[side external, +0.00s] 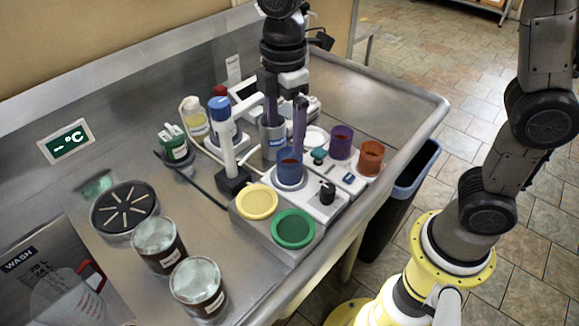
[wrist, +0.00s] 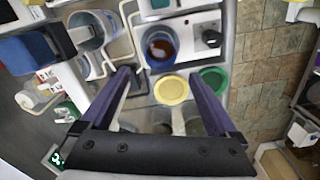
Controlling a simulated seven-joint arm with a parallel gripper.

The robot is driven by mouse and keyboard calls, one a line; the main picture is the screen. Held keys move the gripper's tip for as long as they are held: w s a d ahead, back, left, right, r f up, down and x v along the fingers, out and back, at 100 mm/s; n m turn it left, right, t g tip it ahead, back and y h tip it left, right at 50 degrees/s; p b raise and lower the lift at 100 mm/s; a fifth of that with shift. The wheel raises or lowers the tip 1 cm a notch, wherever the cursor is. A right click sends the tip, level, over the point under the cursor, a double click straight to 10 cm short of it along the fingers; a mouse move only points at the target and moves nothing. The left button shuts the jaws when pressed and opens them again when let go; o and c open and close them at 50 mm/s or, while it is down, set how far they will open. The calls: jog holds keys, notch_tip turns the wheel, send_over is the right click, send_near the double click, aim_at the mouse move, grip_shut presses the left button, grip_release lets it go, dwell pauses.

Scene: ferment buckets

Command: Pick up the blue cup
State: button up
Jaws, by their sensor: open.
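The blue cup (side external: 289,174) stands upright on a white device at the middle of the steel counter, with something reddish-brown inside. In the wrist view the blue cup (wrist: 149,60) shows from above, just beyond the fingertips and near the middle. My gripper (side external: 285,120) points down above and slightly behind the cup, with its purple fingers spread and nothing between them. In the wrist view my gripper (wrist: 160,77) is wide open. One fingertip appears close to the cup's rim in the side view; I cannot tell if it touches.
A purple cup (side external: 341,143) and an orange cup (side external: 371,159) stand to the right. A yellow disc (side external: 257,202) and a green disc (side external: 294,229) lie in front. A metal beaker (side external: 272,138) stands close behind. A white upright post (side external: 228,150) is at left.

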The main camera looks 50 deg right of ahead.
aim_at(287, 158)
jog(key=f, duration=0.8)
jog(key=shift+d+f, duration=0.2)
jog(key=shift+c, duration=0.2)
jog(key=c, duration=1.4)
